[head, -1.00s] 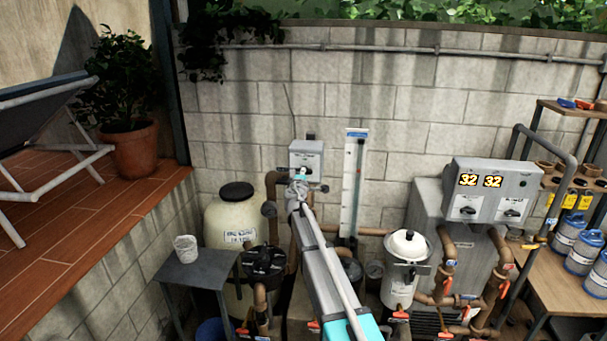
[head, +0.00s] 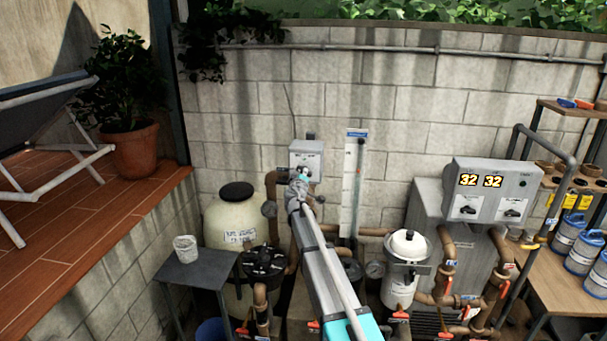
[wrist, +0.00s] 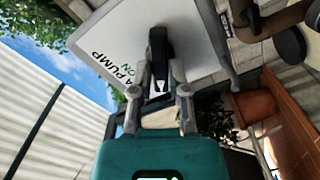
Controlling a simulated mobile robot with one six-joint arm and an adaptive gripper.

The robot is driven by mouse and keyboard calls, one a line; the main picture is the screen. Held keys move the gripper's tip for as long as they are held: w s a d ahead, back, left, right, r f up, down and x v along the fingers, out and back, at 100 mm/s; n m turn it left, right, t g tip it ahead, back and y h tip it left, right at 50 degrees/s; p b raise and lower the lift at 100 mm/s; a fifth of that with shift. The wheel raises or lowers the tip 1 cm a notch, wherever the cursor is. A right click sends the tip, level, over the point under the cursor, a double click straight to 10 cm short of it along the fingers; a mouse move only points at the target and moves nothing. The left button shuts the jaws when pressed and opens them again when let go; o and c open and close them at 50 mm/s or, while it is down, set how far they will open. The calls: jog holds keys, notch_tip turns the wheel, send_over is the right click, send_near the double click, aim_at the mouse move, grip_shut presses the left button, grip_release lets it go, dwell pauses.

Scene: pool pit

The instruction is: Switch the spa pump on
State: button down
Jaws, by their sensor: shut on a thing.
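The spa pump switch box (head: 305,150) is a grey box on the block wall, just behind my gripper (head: 302,176) in the head view. In the wrist view the pale face of the box (wrist: 201,52) fills the top middle, with the letters "A PUMP" and "ON" readable and the rest hidden. A black switch handle (wrist: 158,45) stands out from that face. My gripper (wrist: 159,92) is shut on the handle's near end. The handle points down the wrist picture, near the "ON" mark.
A white gauge board (head: 354,170) hangs right of the box. Below are a tank (head: 228,225), a white filter housing (head: 399,285) and pipes. A control panel (head: 490,190) reading 32 and 32 stands right. A small table (head: 205,265) holds a cup (head: 185,248).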

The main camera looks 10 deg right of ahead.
jog(key=m, duration=1.2)
jog(key=shift+w+m, duration=0.1)
jog(key=shift+m, duration=0.2)
jog(key=c, duration=0.5)
grip_release()
jog(key=shift+v, duration=3.55)
